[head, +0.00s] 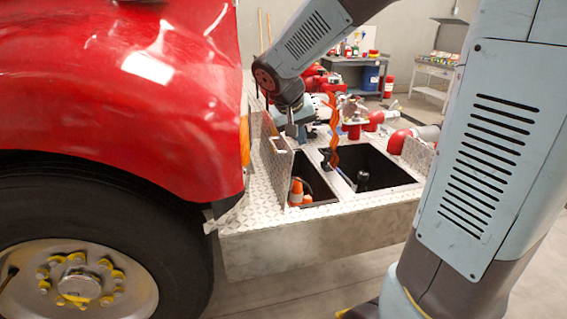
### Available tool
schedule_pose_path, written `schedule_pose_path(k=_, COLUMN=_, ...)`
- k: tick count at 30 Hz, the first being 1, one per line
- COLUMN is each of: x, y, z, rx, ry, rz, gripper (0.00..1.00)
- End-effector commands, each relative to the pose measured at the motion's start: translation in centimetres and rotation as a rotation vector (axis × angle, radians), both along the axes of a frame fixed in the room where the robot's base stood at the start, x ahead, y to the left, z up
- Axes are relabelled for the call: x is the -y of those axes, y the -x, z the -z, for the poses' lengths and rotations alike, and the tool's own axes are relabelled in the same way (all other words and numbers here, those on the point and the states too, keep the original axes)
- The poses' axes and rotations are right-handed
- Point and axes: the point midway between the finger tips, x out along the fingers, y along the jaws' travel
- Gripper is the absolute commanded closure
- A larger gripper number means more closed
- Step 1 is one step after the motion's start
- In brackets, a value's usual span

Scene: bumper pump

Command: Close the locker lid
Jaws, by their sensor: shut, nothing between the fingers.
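The bumper (310,245) has two open lockers in its diamond-plate top. The left locker's lid (280,160) stands upright along the left side of its opening and has a handle near its top edge. Orange-and-white cones (297,191) show inside this narrow left locker (318,184). A second lid (417,153) stands up at the right end of the wider right locker (385,168). My gripper (291,131) is shut and empty, pointing down by the upper right edge of the left lid. I cannot tell whether it touches the lid.
The red truck body (120,80) and its wheel (80,270) fill the left side. Red pipe fittings (398,140) and an orange coiled strap (333,125) crowd the bumper behind and between the lockers. A workbench (360,72) and shelf (433,75) stand far back.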

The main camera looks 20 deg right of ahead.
Motion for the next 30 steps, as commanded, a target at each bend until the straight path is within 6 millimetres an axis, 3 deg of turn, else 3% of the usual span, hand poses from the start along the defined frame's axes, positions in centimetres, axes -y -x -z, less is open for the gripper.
schedule_pose_path(k=6, x=-2.2, y=-5.8, z=3.4, rx=0.006, ry=0.062, rz=0.002, gripper=1.00)
schedule_pose_path(k=12, x=-4.0, y=-9.5, z=6.1, rx=0.024, ry=0.096, rz=0.002, gripper=1.00)
schedule_pose_path(k=20, x=-4.7, y=-11.1, z=7.6, rx=0.035, ry=0.108, rz=0.001, gripper=1.00)
schedule_pose_path(k=30, x=-2.6, y=-12.7, z=11.4, rx=0.032, ry=0.108, rz=0.004, gripper=1.00)
